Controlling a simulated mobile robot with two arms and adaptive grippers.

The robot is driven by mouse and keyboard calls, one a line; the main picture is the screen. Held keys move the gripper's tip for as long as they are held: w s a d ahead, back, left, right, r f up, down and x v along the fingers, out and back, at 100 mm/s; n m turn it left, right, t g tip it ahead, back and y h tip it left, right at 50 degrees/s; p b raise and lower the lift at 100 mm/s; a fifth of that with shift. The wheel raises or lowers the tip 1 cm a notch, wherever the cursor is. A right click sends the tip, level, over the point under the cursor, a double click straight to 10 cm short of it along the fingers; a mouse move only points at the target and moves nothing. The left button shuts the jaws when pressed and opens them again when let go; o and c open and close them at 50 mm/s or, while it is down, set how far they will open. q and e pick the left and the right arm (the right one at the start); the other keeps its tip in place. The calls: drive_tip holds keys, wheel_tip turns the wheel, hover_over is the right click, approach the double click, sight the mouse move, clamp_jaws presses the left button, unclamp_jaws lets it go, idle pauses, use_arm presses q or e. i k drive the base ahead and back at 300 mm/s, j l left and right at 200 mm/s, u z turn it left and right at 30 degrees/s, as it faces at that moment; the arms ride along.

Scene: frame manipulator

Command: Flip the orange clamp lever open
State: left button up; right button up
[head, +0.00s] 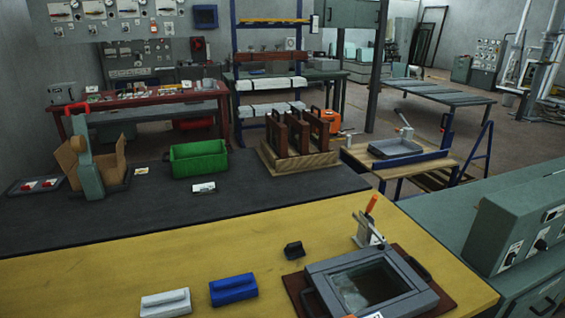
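The orange clamp lever (371,204) stands up, tilted slightly to the right, on top of a metal toggle clamp (367,230). The clamp sits at the back edge of a grey frame (322,276) with a glass-like pane (370,287). The frame has dark handles at its sides and rests on a dark red-brown board. I cannot tell from this view whether the clamp presses on the frame. Neither of my grippers shows in the head view.
On the yellow worktop (90,265) lie a blue block (233,289), a white block (166,303) and a small black piece (293,250). A green bin (198,159) and a wooden rack (270,160) stand behind on the dark mat. A green control cabinet (520,225) stands at right.

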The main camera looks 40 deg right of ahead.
sight(374, 198)
drive_tip(key=z, duration=1.8)
